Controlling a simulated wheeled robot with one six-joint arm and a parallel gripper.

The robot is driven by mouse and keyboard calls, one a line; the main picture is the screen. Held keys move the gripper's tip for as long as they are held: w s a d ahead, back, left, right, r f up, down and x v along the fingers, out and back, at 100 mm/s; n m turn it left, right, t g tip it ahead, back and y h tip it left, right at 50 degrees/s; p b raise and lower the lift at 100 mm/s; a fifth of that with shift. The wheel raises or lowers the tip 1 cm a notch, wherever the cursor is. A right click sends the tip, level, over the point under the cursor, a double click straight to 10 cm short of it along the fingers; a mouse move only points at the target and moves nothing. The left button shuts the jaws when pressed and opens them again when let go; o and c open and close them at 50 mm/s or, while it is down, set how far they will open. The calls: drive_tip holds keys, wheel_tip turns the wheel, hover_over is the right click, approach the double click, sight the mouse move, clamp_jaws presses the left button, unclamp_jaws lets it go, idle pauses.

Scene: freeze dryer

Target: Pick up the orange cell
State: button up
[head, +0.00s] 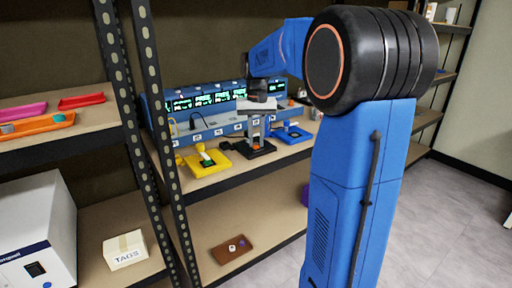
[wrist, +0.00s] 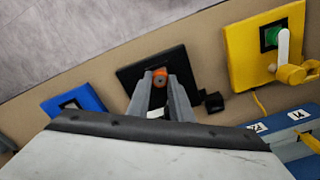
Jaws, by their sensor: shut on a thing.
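The orange cell (wrist: 160,77) sits at the middle of a black square base in the wrist view. My gripper (wrist: 161,88) is shut on it, with a grey finger on either side. In the head view my gripper (head: 257,138) points down over the black base (head: 262,151), and a small bit of the orange cell (head: 256,147) shows between the fingers. Whether the cell is clear of the base I cannot tell.
A yellow base (head: 205,168) with a green part stands left of the black one, and a blue base (head: 291,135) stands right. A blue instrument bank (head: 212,108) with lit screens runs behind. Shelf posts (head: 158,130) stand at left.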

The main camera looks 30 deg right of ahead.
drive_tip(key=shift+r, duration=0.1)
idle(0.3)
drive_tip(key=shift+r, duration=2.35)
